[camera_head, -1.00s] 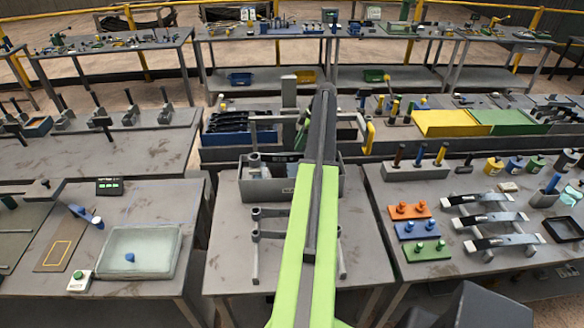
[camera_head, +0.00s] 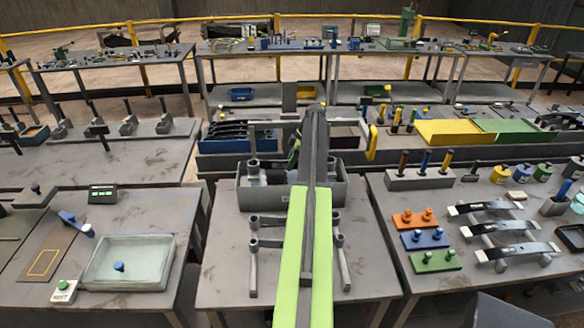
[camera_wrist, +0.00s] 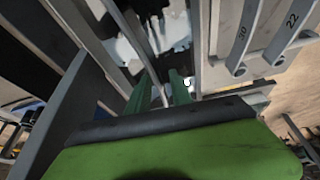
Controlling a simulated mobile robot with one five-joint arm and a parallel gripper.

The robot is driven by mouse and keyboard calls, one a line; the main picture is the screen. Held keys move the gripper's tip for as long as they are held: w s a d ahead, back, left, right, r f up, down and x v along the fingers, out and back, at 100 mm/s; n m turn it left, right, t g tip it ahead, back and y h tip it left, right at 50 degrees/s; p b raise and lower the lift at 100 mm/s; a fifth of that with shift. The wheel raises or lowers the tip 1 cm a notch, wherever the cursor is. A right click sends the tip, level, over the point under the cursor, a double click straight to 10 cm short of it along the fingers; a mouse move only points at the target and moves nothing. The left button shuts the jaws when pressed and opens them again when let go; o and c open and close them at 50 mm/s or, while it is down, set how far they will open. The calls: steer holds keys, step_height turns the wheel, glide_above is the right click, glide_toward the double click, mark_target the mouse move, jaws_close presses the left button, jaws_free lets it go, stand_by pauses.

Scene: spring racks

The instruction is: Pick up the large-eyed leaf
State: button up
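I cannot make out with certainty which thing is the large-eyed leaf. In the wrist view, two grey bars with round eyed ends stand at the upper right, one marked 30 (camera_wrist: 238,40) and one marked 22 (camera_wrist: 288,28). My gripper (camera_wrist: 163,78) has two green fingers, spread apart, pointing away from the camera. A thin grey bar (camera_wrist: 130,30) runs down toward the gap between them; whether it touches a finger cannot be told. In the head view, my green and dark arm reaches over the middle table and hides part of the grey bin (camera_head: 262,196); my gripper is not clear there.
The right table holds orange (camera_head: 415,218), blue (camera_head: 424,240) and green (camera_head: 436,262) blocks beside several curved grey strips (camera_head: 490,207). A clear tray (camera_head: 130,265) stands on the left table.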

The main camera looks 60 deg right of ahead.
jaws_close()
stand_by(1.2)
